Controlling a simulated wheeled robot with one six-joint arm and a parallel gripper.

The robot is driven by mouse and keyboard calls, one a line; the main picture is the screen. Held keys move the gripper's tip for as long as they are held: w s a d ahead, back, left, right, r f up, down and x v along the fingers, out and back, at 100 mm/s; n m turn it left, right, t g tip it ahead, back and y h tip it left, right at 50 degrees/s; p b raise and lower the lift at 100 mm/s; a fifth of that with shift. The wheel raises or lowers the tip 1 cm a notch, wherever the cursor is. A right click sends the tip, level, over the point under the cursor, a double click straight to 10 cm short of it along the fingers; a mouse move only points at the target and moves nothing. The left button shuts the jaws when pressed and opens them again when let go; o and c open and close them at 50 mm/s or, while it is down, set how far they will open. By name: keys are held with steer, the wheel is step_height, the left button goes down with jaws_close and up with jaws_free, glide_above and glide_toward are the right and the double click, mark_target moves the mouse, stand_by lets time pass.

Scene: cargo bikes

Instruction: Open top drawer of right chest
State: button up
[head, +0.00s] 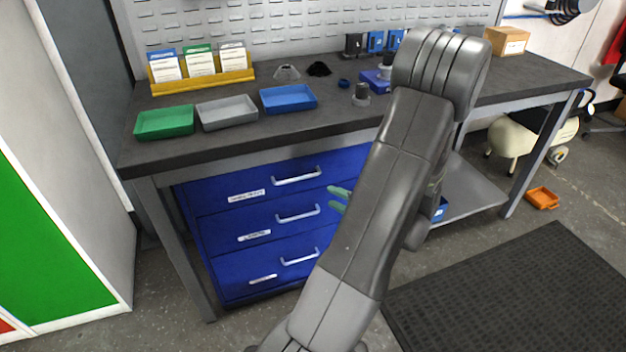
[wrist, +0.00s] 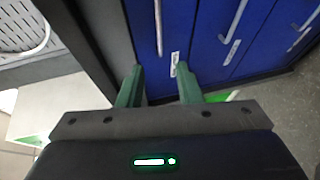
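A blue chest with three drawers (head: 216,284) stands under the workbench. Its top drawer (head: 245,183) looks closed and has a silver bar handle (head: 297,177) and a white label (head: 246,196). My gripper (head: 334,197) has green fingers, is open and empty, and is in front of the chest, right of the handles. My arm hides the chest's right part. In the wrist view, the two fingers (wrist: 159,70) point at the top drawer, and its handle (wrist: 158,25) lies ahead, between their lines, apart from them. Only one chest shows clearly; I cannot tell whether another is behind my arm.
The dark workbench top (head: 200,148) overhangs the chest, with a grey leg (head: 184,253) at its left. Green (head: 165,122), grey (head: 227,112) and blue (head: 289,98) trays are on top. A black mat (head: 510,290) covers floor at right; an orange bin (head: 542,198) lies beyond.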

mark_target(304, 181)
steer(key=shift+m, duration=0.3)
steer(key=x, duration=0.4)
steer(key=b+x, duration=0.1)
steer(key=x, duration=0.4)
steer(key=b+x, duration=0.1)
steer(key=x, duration=0.3)
steer(key=shift+w, duration=0.6)
steer(key=shift+d, duration=0.1)
steer(key=shift+c, duration=0.2)
jaws_close()
